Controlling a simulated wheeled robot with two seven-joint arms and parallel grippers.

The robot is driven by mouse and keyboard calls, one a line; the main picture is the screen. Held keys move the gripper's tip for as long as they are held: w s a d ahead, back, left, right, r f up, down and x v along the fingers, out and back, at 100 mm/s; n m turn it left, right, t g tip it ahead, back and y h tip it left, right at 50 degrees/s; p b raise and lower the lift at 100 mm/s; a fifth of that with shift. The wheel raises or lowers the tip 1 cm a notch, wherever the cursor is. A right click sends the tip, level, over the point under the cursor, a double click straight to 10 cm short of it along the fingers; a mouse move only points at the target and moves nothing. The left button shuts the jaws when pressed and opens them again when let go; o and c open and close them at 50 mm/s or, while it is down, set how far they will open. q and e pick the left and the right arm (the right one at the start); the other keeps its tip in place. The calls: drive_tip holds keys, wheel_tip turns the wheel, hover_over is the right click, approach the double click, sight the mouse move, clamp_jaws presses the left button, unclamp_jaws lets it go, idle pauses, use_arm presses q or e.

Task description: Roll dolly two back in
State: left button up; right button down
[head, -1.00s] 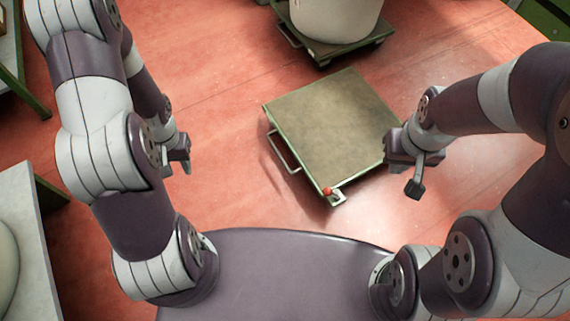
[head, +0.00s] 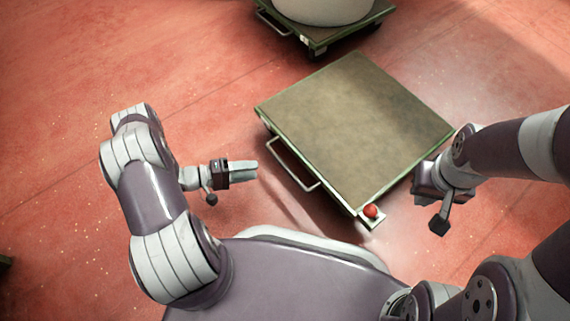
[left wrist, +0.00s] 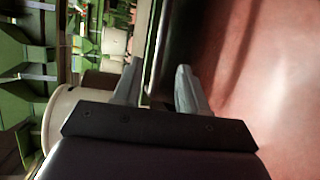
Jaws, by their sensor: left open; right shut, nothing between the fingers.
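An empty flat dolly (head: 350,125) with an olive-brown top and green edges stands in front of me. A metal loop handle (head: 293,165) sticks out of its left side, and a red knob (head: 371,211) sits at its near corner. No number shows on it. My left gripper (head: 257,170) is open and empty, left of the handle, pointing at it and apart from it. In the left wrist view its fingers (left wrist: 158,82) are spread, with a dark dolly side beyond them. My right gripper (head: 424,187) is beside the dolly's right edge; its fingertips are hard to see.
A second dolly (head: 318,45) carrying a pale round vessel (head: 325,8) stands behind, cut off by the top of the head view. Red floor (head: 120,60) is clear at left. The left wrist view also shows green racks (left wrist: 30,60) and a pale round container (left wrist: 62,115).

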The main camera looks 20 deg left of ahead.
sight(282, 166)
use_arm(q)
drive_tip(key=b+x, duration=0.1)
drive_tip(key=x, duration=0.2)
drive_tip(key=b+x, duration=0.2)
drive_tip(key=x, duration=0.2)
drive_tip(key=b+x, duration=0.2)
drive_tip(key=x, duration=0.1)
drive_tip(key=shift+w+d+f, duration=0.1)
drive_tip(key=shift+d+f, duration=0.1)
drive_tip(key=shift+f, duration=0.15)
drive_tip(key=shift+w+d, duration=0.15)
drive_tip(key=shift+d, duration=0.1)
drive_tip(key=shift+r, duration=0.1)
clamp_jaws()
